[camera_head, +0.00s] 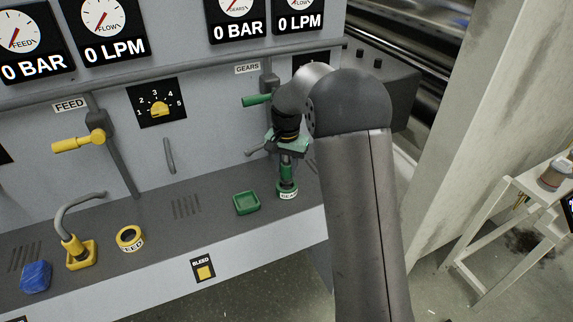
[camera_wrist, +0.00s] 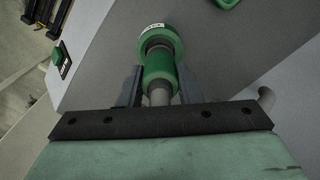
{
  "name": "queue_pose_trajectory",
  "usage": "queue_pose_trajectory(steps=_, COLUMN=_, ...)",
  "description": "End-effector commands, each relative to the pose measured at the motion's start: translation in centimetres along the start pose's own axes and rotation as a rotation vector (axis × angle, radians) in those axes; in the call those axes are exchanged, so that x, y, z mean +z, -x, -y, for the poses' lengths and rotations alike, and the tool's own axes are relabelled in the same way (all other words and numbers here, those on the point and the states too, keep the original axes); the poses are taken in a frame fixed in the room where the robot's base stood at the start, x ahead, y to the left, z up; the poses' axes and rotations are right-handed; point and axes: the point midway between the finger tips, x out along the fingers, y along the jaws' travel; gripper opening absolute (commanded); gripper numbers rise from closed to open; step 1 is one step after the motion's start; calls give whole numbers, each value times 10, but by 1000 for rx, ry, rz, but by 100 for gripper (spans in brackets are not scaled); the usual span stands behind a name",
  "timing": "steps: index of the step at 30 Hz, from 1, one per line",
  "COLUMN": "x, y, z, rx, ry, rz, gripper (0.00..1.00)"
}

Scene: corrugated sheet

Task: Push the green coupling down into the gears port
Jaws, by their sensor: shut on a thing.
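The green coupling (camera_head: 286,172) stands upright at the right end of the bench ledge, with its lower end at the mouth of the green gears port (camera_head: 288,191). In the wrist view the coupling (camera_wrist: 160,70) lines up with the round port (camera_wrist: 160,36), overlapping its opening; I cannot tell how deep it sits. My gripper (camera_head: 287,155) points down from above and is shut on the coupling. In the wrist view the dark fingers of my gripper (camera_wrist: 158,88) flank the coupling and its grey stem.
A green square cap (camera_head: 247,203) lies left of the port. A green lever (camera_head: 257,100) sticks out behind my wrist. A yellow feed ring (camera_head: 130,238), a yellow coupling with hose (camera_head: 77,250) and a blue block (camera_head: 36,276) are further left.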

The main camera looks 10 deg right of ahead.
Motion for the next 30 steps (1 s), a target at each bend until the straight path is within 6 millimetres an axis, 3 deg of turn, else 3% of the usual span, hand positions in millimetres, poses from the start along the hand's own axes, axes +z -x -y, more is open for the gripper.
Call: queue_pose_trajectory(steps=30, x=0, y=-26, z=0, rx=0, ry=0, rz=0, gripper=3)
